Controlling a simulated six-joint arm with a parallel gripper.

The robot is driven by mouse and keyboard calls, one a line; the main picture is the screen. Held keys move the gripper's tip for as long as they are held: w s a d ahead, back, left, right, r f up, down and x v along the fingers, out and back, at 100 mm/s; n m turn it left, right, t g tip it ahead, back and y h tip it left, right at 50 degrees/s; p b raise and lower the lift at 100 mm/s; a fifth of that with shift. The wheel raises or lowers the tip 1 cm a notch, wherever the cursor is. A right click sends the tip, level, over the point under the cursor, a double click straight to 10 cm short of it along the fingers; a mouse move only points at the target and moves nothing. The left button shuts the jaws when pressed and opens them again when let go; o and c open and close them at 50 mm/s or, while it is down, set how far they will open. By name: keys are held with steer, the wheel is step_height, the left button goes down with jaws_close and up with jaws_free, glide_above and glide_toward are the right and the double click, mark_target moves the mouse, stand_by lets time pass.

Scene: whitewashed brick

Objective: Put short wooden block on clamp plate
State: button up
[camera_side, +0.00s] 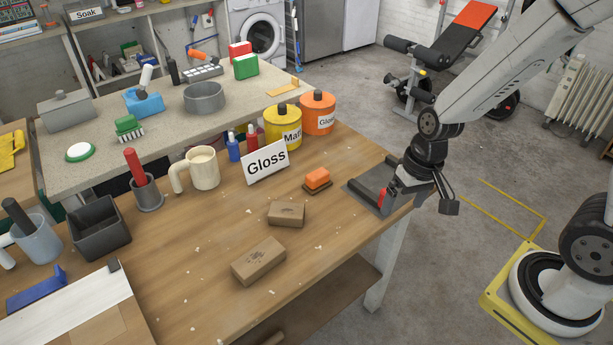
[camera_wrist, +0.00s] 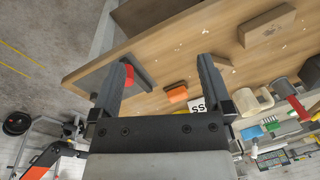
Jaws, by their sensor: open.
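The short wooden block (camera_side: 286,214) lies flat on the workbench, left of the clamp plate. In the wrist view a part of it (camera_wrist: 221,62) shows beside the right finger, which hides the rest. The grey clamp plate (camera_side: 361,189), with a raised dark bar and a red handle (camera_side: 381,197), sits at the bench's right end. It also shows in the wrist view (camera_wrist: 88,80), partly behind the left finger. No block lies on its visible part. My gripper (camera_side: 424,192) is at the plate's right side, apart from the block. In the wrist view my gripper (camera_wrist: 162,62) is open and empty.
A longer wooden block (camera_side: 258,261) lies nearer the front edge. An orange-topped brush (camera_side: 317,179) lies between the short block and plate. A Gloss sign (camera_side: 266,162), paint tins (camera_side: 283,127) and a mug (camera_side: 200,169) stand behind. The front middle of the bench is mostly clear.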

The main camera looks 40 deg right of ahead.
steer(key=r+n+t, duration=0.1)
steer(key=d+r+n+h, duration=0.1)
steer(key=n, duration=0.1)
steer(key=shift+d+r+n+t, duration=0.1)
steer(key=shift+r+n+t, duration=0.2)
steer(key=shift+t, duration=0.1)
steer(key=shift+f, duration=0.1)
steer(key=w+a+f+m+g+y, duration=0.25)
steer(key=a+f+m, duration=0.2)
steer(key=m, duration=0.25)
steer(key=m+t+y, duration=0.7)
steer(key=m+t, duration=0.3)
steer(key=m, duration=1)
glide_toward(290, 210)
steer(key=shift+r+g+x, duration=0.1)
steer(key=shift+g+x, duration=0.05)
steer(key=shift+x, duration=0.45)
steer(key=shift+r+g+x, duration=0.1)
steer(key=shift+r+x, duration=0.05)
steer(key=shift+x, duration=0.4)
steer(key=shift+w, duration=0.15)
steer(key=shift+x, duration=1.25)
